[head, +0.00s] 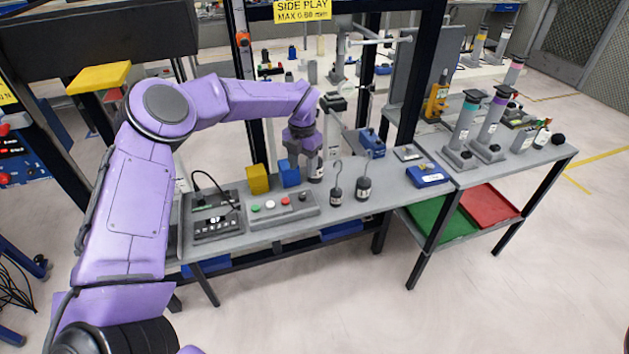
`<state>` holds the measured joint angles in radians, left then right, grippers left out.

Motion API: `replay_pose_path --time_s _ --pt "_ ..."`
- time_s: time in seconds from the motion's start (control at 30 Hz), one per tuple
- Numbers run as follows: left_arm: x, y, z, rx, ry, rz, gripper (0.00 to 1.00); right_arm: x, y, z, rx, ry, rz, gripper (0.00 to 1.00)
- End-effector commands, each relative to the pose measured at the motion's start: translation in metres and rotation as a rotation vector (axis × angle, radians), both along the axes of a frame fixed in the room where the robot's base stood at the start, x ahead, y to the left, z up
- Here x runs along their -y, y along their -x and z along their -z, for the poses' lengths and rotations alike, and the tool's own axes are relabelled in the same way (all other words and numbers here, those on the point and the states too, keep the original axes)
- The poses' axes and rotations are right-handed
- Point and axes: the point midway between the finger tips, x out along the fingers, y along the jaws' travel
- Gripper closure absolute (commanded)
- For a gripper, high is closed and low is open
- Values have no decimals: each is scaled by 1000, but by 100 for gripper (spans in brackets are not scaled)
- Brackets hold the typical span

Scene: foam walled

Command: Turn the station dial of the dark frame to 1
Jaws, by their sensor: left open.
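The dark frame (407,92) stands over the grey bench, with black posts and a yellow sign reading "SIDE PLAY MAX 0.60 mm" (302,10) at its top. I cannot make out its station dial; it may be hidden or too small. My left gripper (300,156) is open and points down at the end of the purple arm, between the frame's posts in the picture. It is just above or behind a blue block (289,175) and beside a grey labelled cylinder (315,168); I cannot tell whether it touches either. My right gripper is not in view.
A yellow block (257,179), a button panel (283,208), a device with a black cable (215,215) and two hooked weights (336,188) stand on the bench. Tall grey cylinders (490,126) stand at right. Green (440,221) and red (491,206) trays lie below.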

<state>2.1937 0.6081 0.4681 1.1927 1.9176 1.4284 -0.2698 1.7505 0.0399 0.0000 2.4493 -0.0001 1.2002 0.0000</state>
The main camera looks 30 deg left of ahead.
Motion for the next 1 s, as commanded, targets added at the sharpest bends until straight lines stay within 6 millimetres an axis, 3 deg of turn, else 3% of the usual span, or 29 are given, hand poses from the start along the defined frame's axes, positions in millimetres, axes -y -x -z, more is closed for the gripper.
replay_pose_path --time_s 0.5,0.83,0.87,1.0 --pt "7 -4 95 -4 0 15 47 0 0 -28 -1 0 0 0" --pt "5 -3 103 -2 0 12 47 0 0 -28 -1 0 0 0" --pt "5 -3 103 -2 0 12 54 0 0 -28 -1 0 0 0" --pt "5 -3 103 -2 0 13 100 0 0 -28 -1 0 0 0"
